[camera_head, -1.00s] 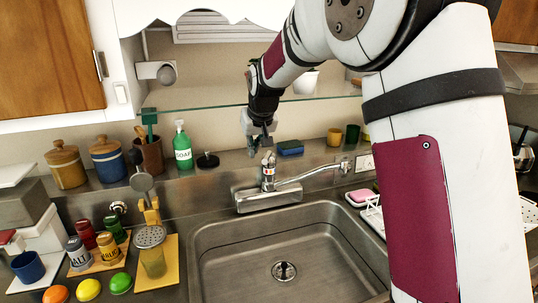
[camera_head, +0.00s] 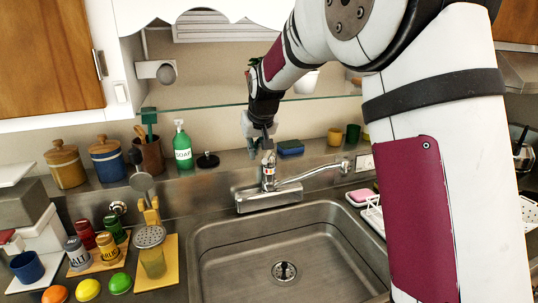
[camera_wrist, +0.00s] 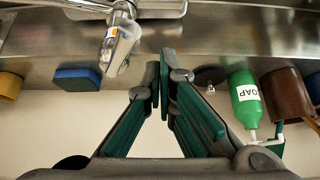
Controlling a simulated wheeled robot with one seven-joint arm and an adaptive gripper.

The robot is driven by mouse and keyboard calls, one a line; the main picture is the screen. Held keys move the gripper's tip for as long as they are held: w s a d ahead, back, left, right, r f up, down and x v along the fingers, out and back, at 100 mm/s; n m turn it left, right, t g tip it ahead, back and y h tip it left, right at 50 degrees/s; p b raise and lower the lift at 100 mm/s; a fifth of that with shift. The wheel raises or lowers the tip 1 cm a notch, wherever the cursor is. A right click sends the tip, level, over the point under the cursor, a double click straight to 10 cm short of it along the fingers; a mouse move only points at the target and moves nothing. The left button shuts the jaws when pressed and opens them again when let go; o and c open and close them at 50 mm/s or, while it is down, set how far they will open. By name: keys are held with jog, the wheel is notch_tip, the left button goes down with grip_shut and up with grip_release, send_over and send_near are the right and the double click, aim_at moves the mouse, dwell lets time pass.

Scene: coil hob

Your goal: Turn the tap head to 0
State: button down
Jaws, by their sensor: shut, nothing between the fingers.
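The tap (camera_head: 268,195) stands behind the sink, its long chrome spout reaching to the right. The tap head (camera_head: 268,163) is on top of its body, with a small coloured marking. In the wrist view the tap head (camera_wrist: 122,42) is at upper left, beside the fingertips with a visible gap in that view. My gripper (camera_head: 268,146) hangs just above the tap head, partly overlapping it in the head view, so contact there is unclear. In the wrist view my gripper (camera_wrist: 161,75) is shut, its green-padded fingers together with nothing between them.
A green soap bottle (camera_head: 182,146), a dark stopper (camera_head: 208,160) and a blue sponge (camera_head: 291,148) stand on the ledge behind the tap. A glass shelf (camera_head: 215,105) runs above. The sink basin (camera_head: 235,262) in front is empty.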

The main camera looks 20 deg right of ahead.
notch_tip(320, 180, down, 3)
jog(key=shift+f+b, duration=0.15)
jog(key=shift+b, duration=0.4)
jog(key=shift+d, duration=0.1)
dwell(0.3)
